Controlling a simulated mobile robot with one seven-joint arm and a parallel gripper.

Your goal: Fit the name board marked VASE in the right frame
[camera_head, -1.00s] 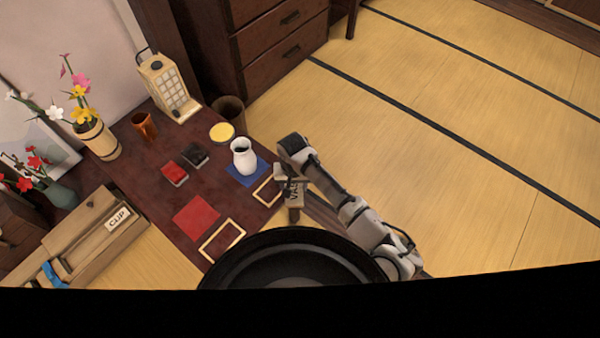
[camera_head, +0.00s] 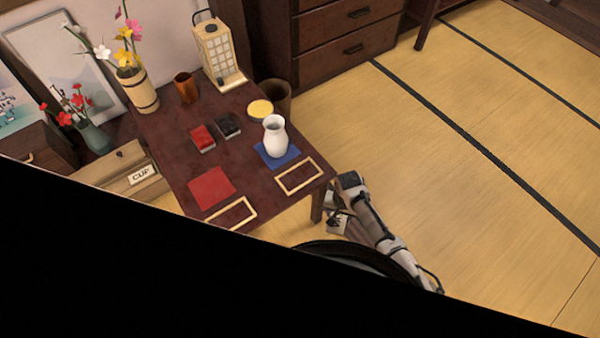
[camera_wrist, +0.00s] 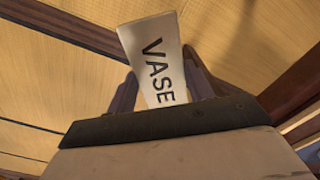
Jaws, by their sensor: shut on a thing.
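The name board marked VASE (camera_wrist: 158,58) is pale with dark letters. In the wrist view it stands between the fingers of my gripper (camera_wrist: 162,88), which is shut on it. In the head view my gripper (camera_head: 338,224) is off the table's near right corner, partly hidden by my own body, and the lettering cannot be read there. The right frame (camera_head: 306,184) is a thin, pale, empty rectangle on the table in front of the blue mat (camera_head: 264,158). The white vase (camera_head: 275,138) stands upright on that mat.
The left frame (camera_head: 224,208), also empty, lies by the red mat (camera_head: 212,187) on the dark red table (camera_head: 165,150). A red box (camera_head: 202,138), black box (camera_head: 228,124) and yellow-topped round container (camera_head: 260,110) stand farther back. A CUP board (camera_head: 142,174) is at left. Tatami at right is clear.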

